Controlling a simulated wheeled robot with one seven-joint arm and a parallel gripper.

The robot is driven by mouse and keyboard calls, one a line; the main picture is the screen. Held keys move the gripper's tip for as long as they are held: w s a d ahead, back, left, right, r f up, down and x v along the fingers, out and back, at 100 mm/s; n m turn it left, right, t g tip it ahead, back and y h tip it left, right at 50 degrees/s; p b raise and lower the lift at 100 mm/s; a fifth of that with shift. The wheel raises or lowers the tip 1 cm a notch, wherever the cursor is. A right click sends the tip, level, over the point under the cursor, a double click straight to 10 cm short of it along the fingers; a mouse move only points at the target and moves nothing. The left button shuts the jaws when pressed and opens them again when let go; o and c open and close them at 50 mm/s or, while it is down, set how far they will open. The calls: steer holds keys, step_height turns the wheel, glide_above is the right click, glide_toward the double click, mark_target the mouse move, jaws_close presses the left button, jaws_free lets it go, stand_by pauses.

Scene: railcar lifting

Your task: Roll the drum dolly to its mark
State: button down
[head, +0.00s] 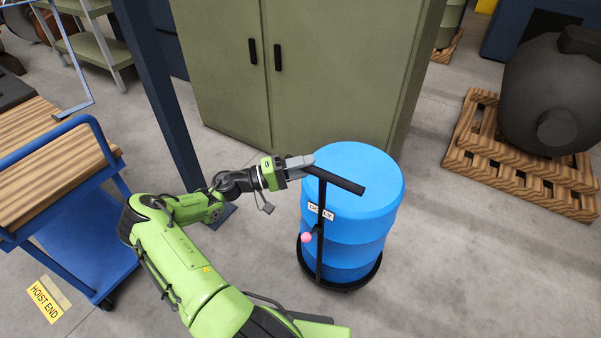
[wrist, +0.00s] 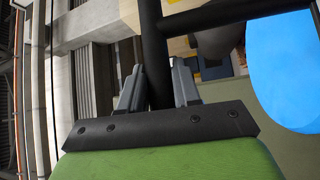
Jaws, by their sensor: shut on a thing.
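The drum dolly is a black round base (head: 340,284) with an upright post and a black handle bar (head: 343,182) on top. A blue drum (head: 362,200) stands upright on it, and it also shows in the wrist view (wrist: 285,65). A small label reading "DOLLY" (head: 321,211) and a pink ball (head: 307,238) are on the near side. My gripper (head: 305,163) is shut on the dolly's handle near its left end. In the wrist view the gripper's fingers (wrist: 158,90) stand either side of a black bar. No floor mark for the dolly is identifiable.
A green cabinet (head: 310,65) stands close behind the drum. A dark blue post (head: 160,90) and a blue cart (head: 85,235) are at left, near a yellow "HOIST END" floor label (head: 45,299). A pallet (head: 515,165) with a dark tank is at right. Floor at front right is clear.

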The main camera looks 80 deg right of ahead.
steer(key=shift+s+d, duration=0.15)
steer(key=shift+d, duration=0.35)
steer(key=shift+r, duration=0.1)
steer(key=c, duration=1.2)
jaws_free()
steer(key=o, duration=0.3)
steer(key=shift+s+d, duration=0.1)
steer(key=shift+d, duration=0.1)
steer(key=v, duration=1.6)
steer(key=shift+s, duration=0.1)
